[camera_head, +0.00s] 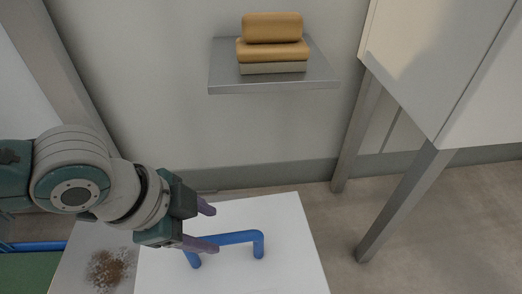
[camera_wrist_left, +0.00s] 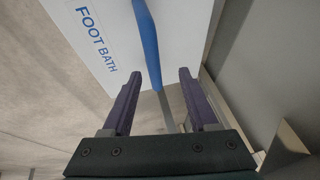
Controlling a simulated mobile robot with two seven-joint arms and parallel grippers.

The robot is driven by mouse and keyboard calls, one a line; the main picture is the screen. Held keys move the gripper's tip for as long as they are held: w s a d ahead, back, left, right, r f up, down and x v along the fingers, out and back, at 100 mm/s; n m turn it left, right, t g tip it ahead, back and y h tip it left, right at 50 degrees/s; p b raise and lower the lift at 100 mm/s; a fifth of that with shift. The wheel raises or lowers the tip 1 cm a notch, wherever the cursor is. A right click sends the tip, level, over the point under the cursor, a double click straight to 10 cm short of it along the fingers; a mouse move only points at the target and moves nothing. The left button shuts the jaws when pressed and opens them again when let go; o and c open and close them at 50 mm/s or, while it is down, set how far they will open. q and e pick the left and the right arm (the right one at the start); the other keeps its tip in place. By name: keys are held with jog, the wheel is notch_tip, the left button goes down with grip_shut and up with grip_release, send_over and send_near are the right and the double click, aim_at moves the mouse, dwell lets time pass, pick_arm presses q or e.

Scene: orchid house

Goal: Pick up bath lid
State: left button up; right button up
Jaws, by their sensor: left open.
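The bath lid (camera_head: 285,275) is a flat white panel at the bottom of the head view. A blue bar handle (camera_head: 240,237) with bent ends stands on it. The lid's white face (camera_wrist_left: 180,25) with the words FOOT BATH also shows in the left wrist view. My left gripper (camera_head: 212,229) is open at the left end of the handle, its purple fingers pointing right. In the left wrist view the blue handle (camera_wrist_left: 147,35) runs toward the gap between the open fingers (camera_wrist_left: 161,73). Contact cannot be told. My right gripper is out of view.
Brown crumbs (camera_head: 108,268) lie on a pale surface left of the lid. A wall shelf (camera_head: 225,75) behind holds folded tan cloths (camera_head: 272,48). A white cabinet (camera_head: 425,60) on grey legs (camera_head: 405,205) stands at the right. The floor right of the lid is clear.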

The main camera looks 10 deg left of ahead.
aim_at(217, 237)
pick_arm(q)
jog(key=f+b, duration=0.3)
jog(key=shift+d+f, duration=0.25)
jog(key=shift+f, duration=0.15)
jog(key=shift+w+d+f+b, duration=0.3)
jog(key=shift+d+b, duration=0.05)
jog(key=b+x, duration=0.4)
jog(key=shift+s+d+f, duration=0.1)
jog(key=shift+d+f, duration=0.05)
jog(key=shift+f, duration=0.1)
jog(key=shift+d+b, duration=0.1)
jog(key=shift+b, duration=0.25)
jog(key=shift+r, duration=0.1)
grip_shut()
